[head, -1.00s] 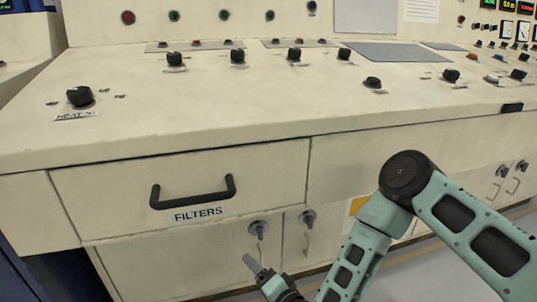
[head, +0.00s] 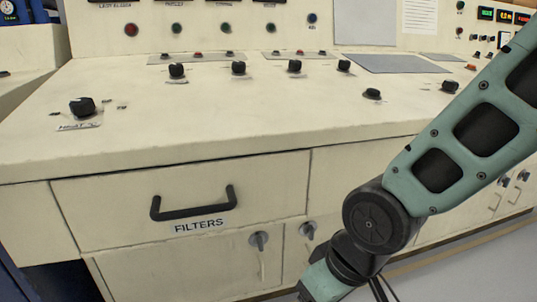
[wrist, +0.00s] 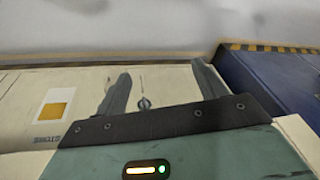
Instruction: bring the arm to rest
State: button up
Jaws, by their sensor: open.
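My gripper (wrist: 162,82) shows in the wrist view with its two dark fingers spread apart and nothing between them. Beyond the fingers is the cream front of the console (wrist: 75,80), with a small handle or key (wrist: 144,103) seen between them. In the head view my arm reaches down from the right edge, bends at a dark joint in front of the console, and runs on to the bottom edge. The fingers are not clearly seen there.
The control console (head: 200,120) fills the head view, with several black knobs on top. The FILTERS drawer handle (head: 194,203) sticks out and the drawer is shut. Cabinet latches (head: 259,240) are below. Grey floor (head: 480,255) is open at lower right. A blue cabinet (wrist: 270,85) shows in the wrist view.

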jog(key=s+d+r+g+h+p, duration=0.1)
jog(key=s+d+r+h, duration=0.1)
jog(key=s+d+r, duration=0.5)
notch_tip(320, 180, up, 33)
jog(key=p, duration=3.4)
jog(key=shift+s+a+n, duration=0.3)
jog(key=shift+a, duration=0.05)
